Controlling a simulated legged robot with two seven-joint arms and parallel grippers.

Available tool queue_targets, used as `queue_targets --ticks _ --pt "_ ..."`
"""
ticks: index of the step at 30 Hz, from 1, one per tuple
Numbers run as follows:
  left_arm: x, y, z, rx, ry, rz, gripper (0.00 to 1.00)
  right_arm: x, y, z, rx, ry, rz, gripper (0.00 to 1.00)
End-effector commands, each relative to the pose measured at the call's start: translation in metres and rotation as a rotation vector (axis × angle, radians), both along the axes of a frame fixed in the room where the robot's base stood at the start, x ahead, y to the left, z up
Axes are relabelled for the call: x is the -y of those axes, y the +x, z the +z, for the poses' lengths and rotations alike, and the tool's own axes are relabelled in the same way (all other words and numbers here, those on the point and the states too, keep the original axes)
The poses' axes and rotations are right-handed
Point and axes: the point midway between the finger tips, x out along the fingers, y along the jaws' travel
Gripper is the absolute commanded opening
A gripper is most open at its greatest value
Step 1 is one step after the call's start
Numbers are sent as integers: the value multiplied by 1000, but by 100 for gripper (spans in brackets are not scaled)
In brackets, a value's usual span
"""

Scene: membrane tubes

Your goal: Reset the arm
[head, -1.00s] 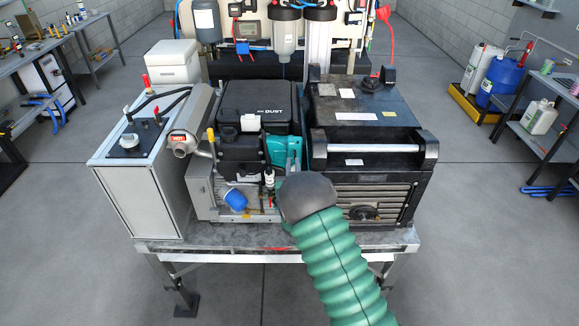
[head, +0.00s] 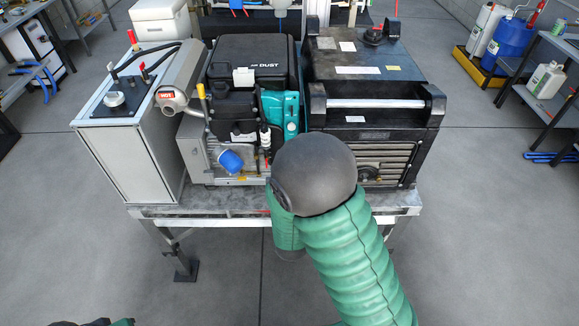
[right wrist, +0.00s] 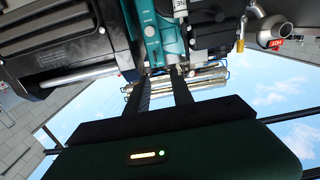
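My right arm in its green ribbed sleeve (head: 355,250) reaches up from the bottom of the head view. Its dark round joint (head: 315,175) hides my right gripper there. In the right wrist view my right gripper (right wrist: 160,74) has two dark fingers apart with a gap between them, and nothing is seen held. They point toward the machinery, by the teal part (right wrist: 160,35); contact cannot be told. At the bottom left edge of the head view a small dark and green piece, probably of my left arm, just shows; its fingers cannot be made out.
A metal stand (head: 240,205) carries a grey cabinet (head: 130,140), an engine unit (head: 250,65) with a blue cap (head: 230,160), and a black machine (head: 370,120). A bench (head: 545,80) and blue canister (head: 508,45) are at right. Open floor lies on both sides.

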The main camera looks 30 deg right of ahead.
Motion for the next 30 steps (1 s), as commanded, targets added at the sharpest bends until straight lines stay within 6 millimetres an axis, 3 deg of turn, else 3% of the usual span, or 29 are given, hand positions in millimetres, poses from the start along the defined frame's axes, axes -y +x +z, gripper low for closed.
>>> queue_targets --ticks 5,19,23,25,28,30 --pt "0 0 -4 0 0 0 41 -2 -11 -2 -5 4 0 28" --pt "0 0 -5 0 0 -1 41 -8 -10 -6 -24 21 10 28" --pt "0 0 -12 0 0 0 41 -29 -4 -40 -175 150 92 28" --pt "0 0 -17 0 0 0 41 -51 -8 -68 -323 245 170 28" --pt "0 0 -25 0 0 0 41 -86 -34 -103 -578 345 291 28" --pt "0 0 -29 0 0 0 41 -105 -64 -121 -763 381 360 28"
